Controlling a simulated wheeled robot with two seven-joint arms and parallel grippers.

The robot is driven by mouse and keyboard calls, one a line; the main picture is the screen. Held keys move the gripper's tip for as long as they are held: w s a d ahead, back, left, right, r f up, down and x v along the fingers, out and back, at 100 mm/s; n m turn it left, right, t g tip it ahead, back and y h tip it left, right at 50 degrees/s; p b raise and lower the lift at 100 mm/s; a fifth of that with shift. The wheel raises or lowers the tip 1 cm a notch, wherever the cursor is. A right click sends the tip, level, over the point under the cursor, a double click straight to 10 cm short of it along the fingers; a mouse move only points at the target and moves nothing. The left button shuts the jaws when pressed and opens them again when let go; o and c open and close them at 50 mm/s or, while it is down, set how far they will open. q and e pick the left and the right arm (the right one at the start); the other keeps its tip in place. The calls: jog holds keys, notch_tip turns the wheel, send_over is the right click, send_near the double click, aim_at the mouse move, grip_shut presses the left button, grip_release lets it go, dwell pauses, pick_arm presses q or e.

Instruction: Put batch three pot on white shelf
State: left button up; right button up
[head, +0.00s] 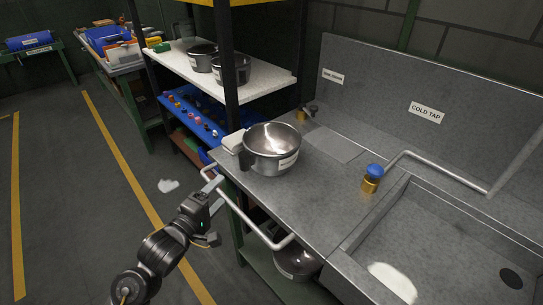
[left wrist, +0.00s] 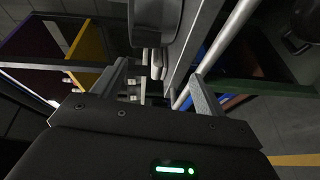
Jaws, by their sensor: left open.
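A steel pot (head: 272,147) with a label on its front stands upright on the grey counter left of the sink. Its dark handle (head: 246,158) is on the left side. My left gripper (head: 212,178) is open, just left of the counter edge and short of the pot. In the left wrist view, the two fingers of my left gripper (left wrist: 155,85) are apart, with a dark rounded part and a pale part ahead, which I cannot name surely. The white shelf (head: 180,66) at the back left holds two dark pots (head: 232,70). My right gripper is not in view.
A metal rail (head: 250,226) runs along the counter front, close to my left gripper. A black post (head: 226,60) stands between the counter and white shelf. A blue-topped tap (head: 373,172) and sink lie right. Another pot (head: 297,262) sits below. The white shelf's front left is bare.

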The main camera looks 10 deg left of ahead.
aim_at(242, 164)
pick_arm(q)
jog(key=shift+n+t+h, duration=0.3)
jog(key=shift+n+h, duration=0.1)
jog(key=x, duration=0.2)
jog(key=r+x, duration=0.1)
jog(key=x, duration=0.3)
jog(key=shift+w+d+r, duration=0.2)
jog(key=shift+r, duration=0.1)
jog(key=shift+d+p+x, duration=0.15)
jog(key=shift+p+x, duration=0.15)
jog(key=shift+x, duration=0.9)
jog(key=shift+d+p+x, duration=0.1)
jog(key=shift+p+x, duration=0.2)
jog(key=shift+x, duration=0.85)
jog(key=shift+w, duration=0.1)
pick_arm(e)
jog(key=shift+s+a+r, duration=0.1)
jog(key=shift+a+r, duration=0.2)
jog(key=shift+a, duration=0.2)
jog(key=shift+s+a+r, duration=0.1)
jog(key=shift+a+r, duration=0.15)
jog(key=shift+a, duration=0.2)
pick_arm(q)
jog(key=shift+c, duration=0.4)
jog(key=c, duration=1.5)
jog(key=shift+r, duration=0.15)
grip_shut()
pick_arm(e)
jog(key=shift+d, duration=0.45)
